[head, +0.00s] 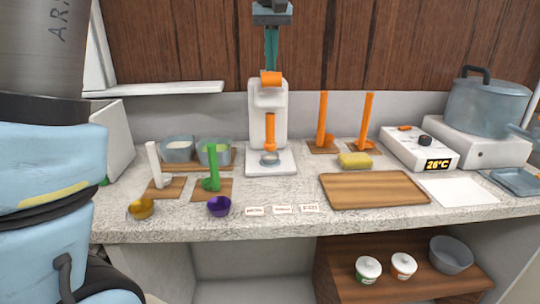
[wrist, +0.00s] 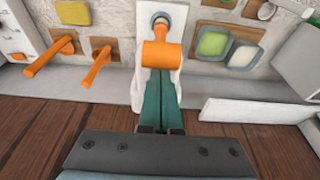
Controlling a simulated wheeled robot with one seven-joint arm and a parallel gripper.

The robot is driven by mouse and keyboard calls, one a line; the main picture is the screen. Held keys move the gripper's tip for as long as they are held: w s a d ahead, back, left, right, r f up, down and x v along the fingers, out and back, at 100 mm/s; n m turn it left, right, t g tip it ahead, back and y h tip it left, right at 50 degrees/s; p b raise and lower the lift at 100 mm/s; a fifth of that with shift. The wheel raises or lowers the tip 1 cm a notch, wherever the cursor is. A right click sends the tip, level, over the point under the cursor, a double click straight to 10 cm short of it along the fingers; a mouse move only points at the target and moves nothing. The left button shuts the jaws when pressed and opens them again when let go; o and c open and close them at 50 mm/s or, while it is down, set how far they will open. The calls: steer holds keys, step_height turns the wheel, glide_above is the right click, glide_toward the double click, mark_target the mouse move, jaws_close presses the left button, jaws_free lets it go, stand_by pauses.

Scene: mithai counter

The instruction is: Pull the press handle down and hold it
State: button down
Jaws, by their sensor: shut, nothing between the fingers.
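The white press (head: 268,103) stands upright on the counter against the back wall. Its orange handle (head: 271,78) is at the top of the press, and an orange cylinder (head: 270,132) hangs at its front above a small ring-shaped cup (head: 269,158). My gripper (head: 271,66) comes down from above with its teal fingers together and empty, tips right at the handle. In the wrist view the handle (wrist: 161,55) overlaps the fingertips (wrist: 160,72). I cannot tell whether they touch it.
Orange upright tools (head: 324,122) on small boards, a yellow sponge (head: 355,160) and a wooden board (head: 373,190) lie to the right. A green tool (head: 212,168), a white tool (head: 155,165) and bowls (head: 177,149) are left. A pot (head: 487,107) stands far right.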

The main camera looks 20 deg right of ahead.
steer(key=w+p+v, duration=0.2)
steer(key=p+v, duration=0.8)
steer(key=v, duration=0.2)
steer(key=shift+w+d+r, duration=0.25)
steer(key=shift+d+r, duration=0.15)
steer(key=shift+r, duration=0.05)
steer(key=a+f+n+b, duration=0.1)
steer(key=a+f, duration=1.6)
steer(key=a, duration=0.3)
steer(key=s+a+f+n+g+b, duration=0.1)
steer(key=s+a+f, duration=1)
steer(key=a, duration=0.1)
steer(key=shift+a+f+y, duration=0.2)
steer(key=shift+a+y, duration=0.1)
steer(key=shift+a, duration=0.05)
